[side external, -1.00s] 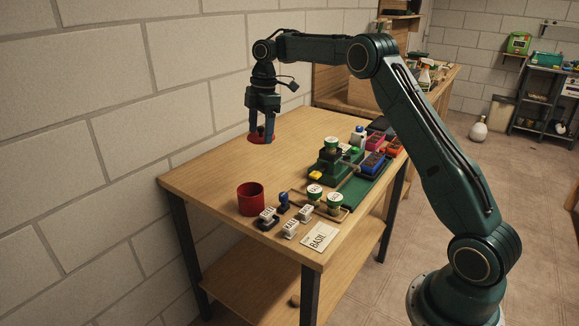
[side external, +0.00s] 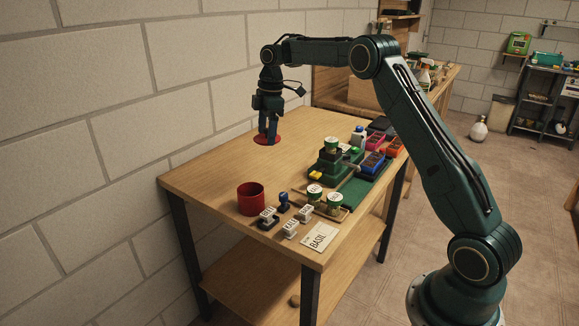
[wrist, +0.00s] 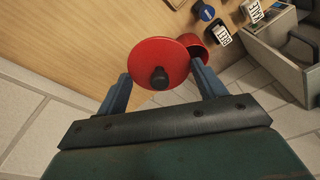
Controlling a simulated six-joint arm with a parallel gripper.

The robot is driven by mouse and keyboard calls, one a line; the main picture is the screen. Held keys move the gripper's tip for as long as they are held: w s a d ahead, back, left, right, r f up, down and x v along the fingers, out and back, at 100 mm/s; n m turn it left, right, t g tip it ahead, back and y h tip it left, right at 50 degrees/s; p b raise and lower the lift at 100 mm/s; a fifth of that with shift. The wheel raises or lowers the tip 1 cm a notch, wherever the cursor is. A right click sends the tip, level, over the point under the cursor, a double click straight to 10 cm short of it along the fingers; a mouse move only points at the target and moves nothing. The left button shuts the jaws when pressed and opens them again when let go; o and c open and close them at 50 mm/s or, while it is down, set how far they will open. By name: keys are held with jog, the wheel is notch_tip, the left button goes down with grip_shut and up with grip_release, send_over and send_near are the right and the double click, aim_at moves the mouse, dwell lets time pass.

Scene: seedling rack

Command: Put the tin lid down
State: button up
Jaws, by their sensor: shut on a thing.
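The tin lid (side external: 276,141) is a round red disc. The red tin (side external: 251,199) stands open at the front left of the table, apart from the lid. It also shows partly behind the lid in the wrist view (wrist: 195,50).
The wooden table (side external: 215,168) is clear around the lid. Stamps (side external: 268,215), a basil card (side external: 319,237), green-labelled pots (side external: 314,194) and a green mat (side external: 362,192) with coloured trays (side external: 373,163) fill the front and right. A block wall (side external: 90,100) runs along the left.

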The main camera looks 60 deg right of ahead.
send_over(268, 192)
jog(key=f, duration=1.3)
jog(key=shift+s+d+f, duration=0.15)
jog(key=shift+d+f, duration=0.05)
jog(key=shift+f, duration=0.1)
jog(key=shift+f, duration=2.05)
jog(key=shift+f, duration=0.1)
jog(key=o, duration=0.9)
jog(key=shift+o, duration=0.2)
notch_tip(268, 192, up, 12)
jog(key=d, duration=0.1)
jog(key=shift+s, duration=0.4)
